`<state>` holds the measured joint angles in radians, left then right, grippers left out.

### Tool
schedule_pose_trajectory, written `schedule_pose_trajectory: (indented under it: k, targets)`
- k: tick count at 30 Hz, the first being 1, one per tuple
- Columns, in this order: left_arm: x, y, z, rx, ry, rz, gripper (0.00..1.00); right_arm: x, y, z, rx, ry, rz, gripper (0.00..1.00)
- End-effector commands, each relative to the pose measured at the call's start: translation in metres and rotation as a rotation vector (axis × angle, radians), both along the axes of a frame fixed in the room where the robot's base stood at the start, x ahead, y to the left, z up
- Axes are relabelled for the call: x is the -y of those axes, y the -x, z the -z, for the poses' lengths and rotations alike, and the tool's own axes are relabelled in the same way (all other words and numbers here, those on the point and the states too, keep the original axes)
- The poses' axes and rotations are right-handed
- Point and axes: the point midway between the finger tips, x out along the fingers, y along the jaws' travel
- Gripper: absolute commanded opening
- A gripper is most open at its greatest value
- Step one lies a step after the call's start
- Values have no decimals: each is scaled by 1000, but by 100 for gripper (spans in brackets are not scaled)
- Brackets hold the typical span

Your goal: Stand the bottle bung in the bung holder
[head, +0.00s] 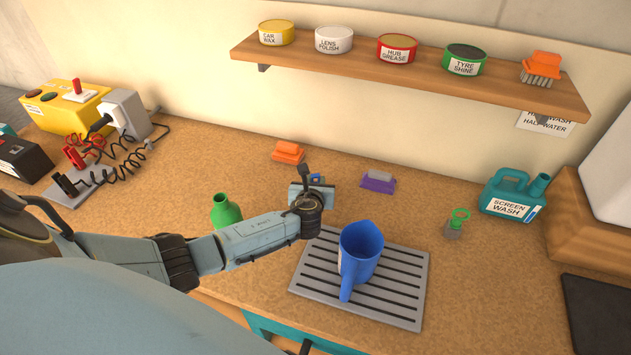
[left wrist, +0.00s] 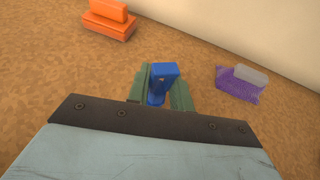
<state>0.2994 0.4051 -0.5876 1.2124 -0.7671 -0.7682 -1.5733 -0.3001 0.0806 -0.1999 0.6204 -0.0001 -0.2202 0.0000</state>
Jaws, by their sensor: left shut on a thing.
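My left gripper (head: 314,182) is above the counter, left of centre in the head view. It is shut on a small blue piece (head: 316,177), which looks like the bottle bung. In the left wrist view the blue bung (left wrist: 160,82) sits between the two green-grey fingers of the left gripper (left wrist: 160,90). A green ring on a small grey base, which looks like the bung holder (head: 454,229), stands empty on the counter to the right. A green bottle (head: 226,211) stands behind my left forearm, partly hidden.
A blue jug (head: 361,252) stands on a grey slatted drain mat (head: 405,290). A teal screen wash can (head: 512,194) stands at the right. The shelf (head: 420,83) overhangs the back.

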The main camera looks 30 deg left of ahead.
Motion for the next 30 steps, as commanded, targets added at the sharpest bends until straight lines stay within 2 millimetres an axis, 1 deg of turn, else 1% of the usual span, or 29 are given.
schedule_pose_trajectory:
  k: [8,9,12,15,25,30]
  targets:
    - [0,0,9,1,0,0,0,0,0,7,0,0,0,87]
    - [0,0,10,1,0,0,23,0,0,8,0,0,0,87]
    - [0,0,9,0,0,0,36,0,0,7,0,0,0,87]
    - [0,0,9,0,0,0,47,0,0,7,0,0,0,87]
    - [1,2,7,0,0,1,47,0,0,5,0,0,0,87]
    - [9,18,-1,0,0,2,47,0,0,-1,0,0,0,87]
